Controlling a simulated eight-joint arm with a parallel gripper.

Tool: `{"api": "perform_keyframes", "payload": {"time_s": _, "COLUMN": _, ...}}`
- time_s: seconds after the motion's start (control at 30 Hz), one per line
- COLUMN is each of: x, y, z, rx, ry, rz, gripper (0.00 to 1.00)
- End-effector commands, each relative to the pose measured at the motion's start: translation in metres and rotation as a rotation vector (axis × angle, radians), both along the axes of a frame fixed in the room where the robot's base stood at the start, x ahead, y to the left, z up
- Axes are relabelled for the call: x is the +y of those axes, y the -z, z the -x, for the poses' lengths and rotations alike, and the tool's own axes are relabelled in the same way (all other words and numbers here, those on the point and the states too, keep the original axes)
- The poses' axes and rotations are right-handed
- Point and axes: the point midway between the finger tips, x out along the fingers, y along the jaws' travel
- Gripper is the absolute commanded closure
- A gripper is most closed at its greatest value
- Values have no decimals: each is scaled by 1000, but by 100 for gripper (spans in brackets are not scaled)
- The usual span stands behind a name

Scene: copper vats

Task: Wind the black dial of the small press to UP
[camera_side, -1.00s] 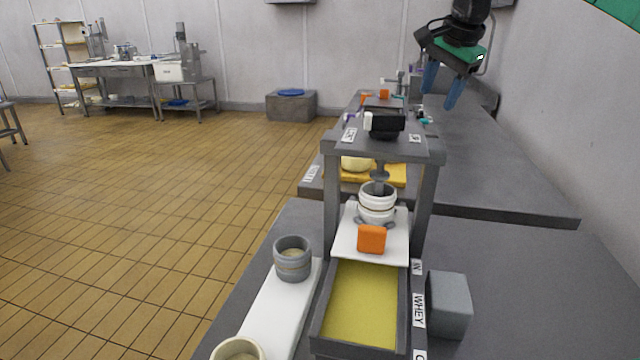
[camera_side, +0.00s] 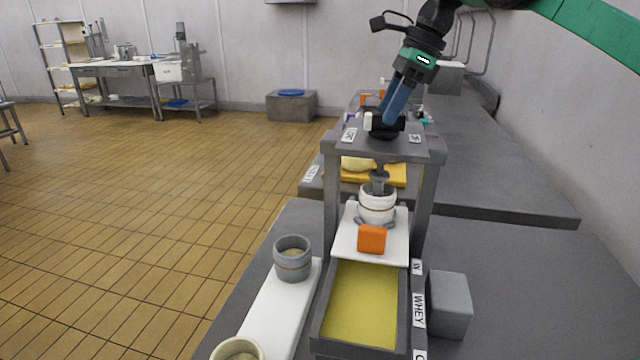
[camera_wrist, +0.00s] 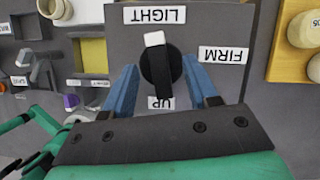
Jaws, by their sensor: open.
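The small press (camera_side: 330,160) stands on the grey bench with its black dial (camera_side: 378,132) on top. In the wrist view the dial (camera_wrist: 160,72) has a bar whose white tip points at the LIGHT label (camera_wrist: 153,15). The UP label (camera_wrist: 160,103) lies at the opposite end of the bar, partly covered by it. The FIRM label (camera_wrist: 223,55) is to the right. My gripper (camera_side: 391,112) is open at the dial; in the wrist view its blue fingers stand on either side of it. I cannot tell whether they touch it.
Under the press, a white mould (camera_side: 377,206) sits on a white board with an orange block (camera_side: 372,239). A tray of yellow liquid (camera_side: 362,303) and a grey block (camera_side: 448,304) are in front. A grey mould (camera_side: 292,259) stands left. The right bench is mostly clear.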

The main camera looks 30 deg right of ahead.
Motion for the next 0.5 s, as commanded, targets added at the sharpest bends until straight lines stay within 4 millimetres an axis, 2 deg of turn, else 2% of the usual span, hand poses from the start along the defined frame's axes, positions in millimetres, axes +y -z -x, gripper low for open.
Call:
{"api": "perform_keyframes", "payload": {"time_s": 0.13, "x": 3, "y": 8, "z": -1, "rx": -1, "ry": -2, "rz": 0, "gripper": 47}}
{"api": "perform_keyframes", "payload": {"time_s": 0.43, "x": 3, "y": 9, "z": -2, "rx": -1, "ry": -1, "rz": 1, "gripper": 47}}
{"api": "perform_keyframes", "payload": {"time_s": 0.5, "x": 3, "y": 9, "z": -2, "rx": -1, "ry": -1, "rz": 1, "gripper": 67}}
